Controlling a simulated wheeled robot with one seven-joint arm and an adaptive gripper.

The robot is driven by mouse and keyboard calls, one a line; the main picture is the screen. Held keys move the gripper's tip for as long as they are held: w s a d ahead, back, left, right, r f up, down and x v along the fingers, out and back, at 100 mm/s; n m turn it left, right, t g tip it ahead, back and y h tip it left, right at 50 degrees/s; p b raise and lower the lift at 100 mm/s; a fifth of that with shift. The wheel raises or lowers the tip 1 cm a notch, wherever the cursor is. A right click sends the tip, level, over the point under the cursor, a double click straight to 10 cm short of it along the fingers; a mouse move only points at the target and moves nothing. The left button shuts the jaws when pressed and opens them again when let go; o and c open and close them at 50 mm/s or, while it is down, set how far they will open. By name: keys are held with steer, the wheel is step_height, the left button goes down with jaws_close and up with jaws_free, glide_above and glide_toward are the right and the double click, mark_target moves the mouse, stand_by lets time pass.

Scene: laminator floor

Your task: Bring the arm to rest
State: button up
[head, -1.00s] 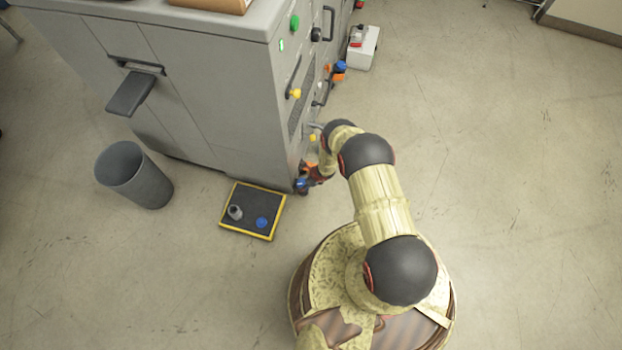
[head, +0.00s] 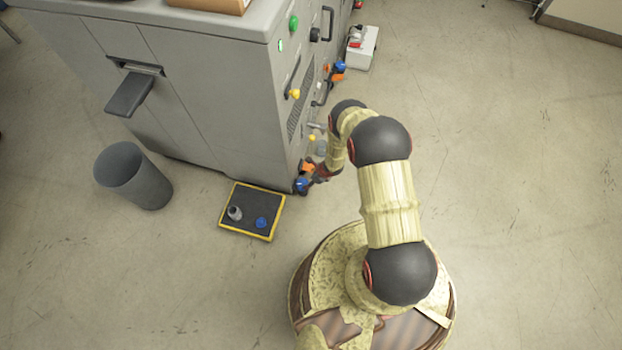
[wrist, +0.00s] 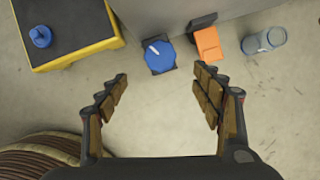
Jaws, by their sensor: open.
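My gripper (wrist: 166,90) is open and empty in the wrist view, its two fingers spread wide above bare floor. Ahead of the fingers, a blue knob (wrist: 158,55) with a white mark and an orange part (wrist: 208,44) sit at the grey machine's lower edge. In the head view my arm bends from the base toward the machine's near corner. The gripper end is small there and partly hidden beside the blue knob (head: 302,184) and the orange part (head: 308,167).
A grey bin (head: 133,178) stands left. The grey machine (head: 215,95) fills the upper left. A grey cylinder (wrist: 272,38) is near the orange part. Floor at right is clear.

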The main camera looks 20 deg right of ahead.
stand_by(0.5)
steer(key=s+a+r+n+g+y, duration=0.2)
steer(key=s+a+r+n+y, duration=0.1)
steer(key=s+a+n, duration=0.3)
steer(key=a+r+n+g, duration=0.3)
steer(key=r+n, duration=0.7)
steer(key=r, duration=2)
steer(key=s+d+r+n+t+h, duration=0.2)
steer(key=s+r+n, duration=0.2)
steer(key=r, duration=1.3)
steer(key=s+d+r+n+t+h+p, duration=0.1)
steer(key=s+r+n, duration=0.3)
steer(key=s+r, duration=0.5)
steer(key=s+d+r+n+t+h, duration=0.2)
steer(key=s+r, duration=0.5)
steer(key=r, duration=1.8)
steer(key=shift+d+r+n+t+h+p, duration=0.35)
steer(key=shift+d+n+t, duration=0.3)
steer(key=shift+n+t, duration=0.5)
